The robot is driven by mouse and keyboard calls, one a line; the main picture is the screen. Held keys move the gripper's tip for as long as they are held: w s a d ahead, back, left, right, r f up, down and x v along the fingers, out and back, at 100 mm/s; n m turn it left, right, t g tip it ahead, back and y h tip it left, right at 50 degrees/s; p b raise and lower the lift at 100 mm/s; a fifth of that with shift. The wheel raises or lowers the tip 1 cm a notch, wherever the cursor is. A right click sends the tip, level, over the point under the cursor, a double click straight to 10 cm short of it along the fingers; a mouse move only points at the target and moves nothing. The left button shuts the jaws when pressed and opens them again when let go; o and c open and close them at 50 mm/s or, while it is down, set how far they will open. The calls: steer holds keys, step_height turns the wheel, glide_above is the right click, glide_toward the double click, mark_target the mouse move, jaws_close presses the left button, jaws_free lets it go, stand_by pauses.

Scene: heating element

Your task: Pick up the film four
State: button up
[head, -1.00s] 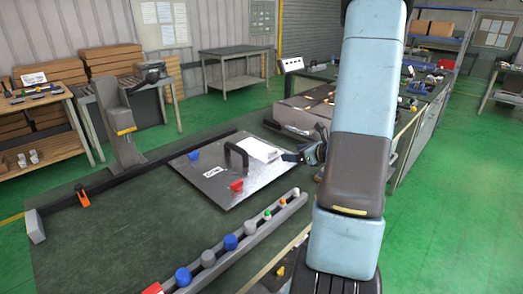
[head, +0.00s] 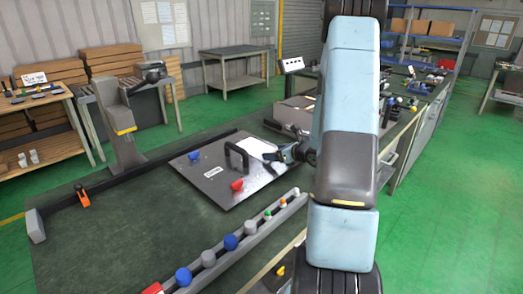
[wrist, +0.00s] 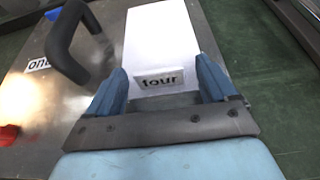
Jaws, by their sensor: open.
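The film four is a white sheet (wrist: 165,40) with a small raised label reading "four" (wrist: 159,80). It lies on a grey metal plate (head: 208,183), and the sheet also shows in the head view (head: 256,149). My gripper (wrist: 160,80) is open, its two blue fingers on either side of the label in the wrist view. In the head view my gripper (head: 276,157) is over the right edge of the sheet. Whether the fingers touch the sheet or label cannot be told.
A black arched handle (wrist: 72,42) stands on the plate just left of the sheet. Red (head: 237,184) and blue (head: 194,155) knobs sit on the plate. A rail with several coloured knobs (head: 231,242) runs along the front. The dark green tabletop (head: 120,225) is mostly clear on the left.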

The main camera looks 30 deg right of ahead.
steer(key=c, duration=1.1)
steer(key=shift+r, duration=0.1)
